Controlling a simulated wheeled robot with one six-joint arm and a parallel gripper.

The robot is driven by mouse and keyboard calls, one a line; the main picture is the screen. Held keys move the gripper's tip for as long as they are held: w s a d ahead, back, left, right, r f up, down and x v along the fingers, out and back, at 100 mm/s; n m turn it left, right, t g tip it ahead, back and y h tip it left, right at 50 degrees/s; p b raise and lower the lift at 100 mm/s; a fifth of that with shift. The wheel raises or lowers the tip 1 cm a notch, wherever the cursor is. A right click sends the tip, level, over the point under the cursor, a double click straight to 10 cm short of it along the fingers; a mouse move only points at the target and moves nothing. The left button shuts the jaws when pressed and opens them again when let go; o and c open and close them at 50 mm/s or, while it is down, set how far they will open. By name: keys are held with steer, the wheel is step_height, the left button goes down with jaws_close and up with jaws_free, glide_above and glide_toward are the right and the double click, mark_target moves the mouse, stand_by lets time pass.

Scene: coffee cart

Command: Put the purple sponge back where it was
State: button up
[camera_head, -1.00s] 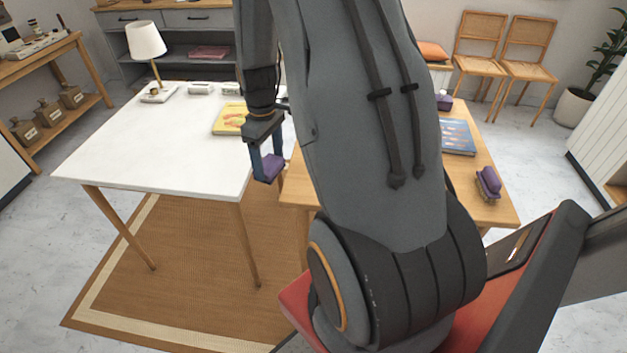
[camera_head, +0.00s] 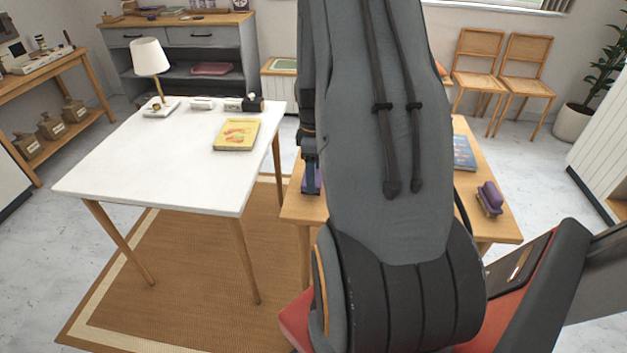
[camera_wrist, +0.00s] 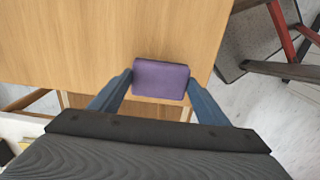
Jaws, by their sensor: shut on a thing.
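The purple sponge (camera_wrist: 161,79) is between the two blue fingers of my gripper (camera_wrist: 160,88) in the wrist view, with a finger against each side. In the head view my gripper (camera_head: 311,180) hangs at the left part of the wooden table (camera_head: 296,212), and only a small piece of the sponge (camera_head: 304,183) shows beside the finger. The wrist view shows the bare wooden table top (camera_wrist: 100,40) beneath and beyond the sponge. I cannot tell whether the sponge touches the table. My arm hides the middle of the table in the head view.
A purple object (camera_head: 490,198) on a dark base and a blue book (camera_head: 463,153) lie on the wooden table's right side. The white table (camera_head: 150,180) stands to the left with a yellow book (camera_head: 237,134) and a lamp (camera_head: 149,60).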

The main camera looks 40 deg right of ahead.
steer(key=shift+f, duration=1.6)
steer(key=shift+f, duration=0.15)
steer(key=o, duration=1)
step_height(320, 180, up, 12)
steer(key=shift+f+b, duration=0.25)
steer(key=shift+b, duration=0.7)
steer(key=s+a+r+m, duration=0.1)
steer(key=s+a+m, duration=0.1)
steer(key=a, duration=0.7)
steer(key=s+a+r+m, duration=0.1)
steer(key=s+a+m, duration=0.2)
steer(key=a, duration=0.7)
steer(key=s+a+r+m, duration=0.2)
steer(key=s+a+m, duration=0.1)
steer(key=a, duration=0.6)
steer(key=shift+s+a+t, duration=0.25)
steer(key=shift+s+t, duration=0.15)
steer(key=shift+s, duration=0.2)
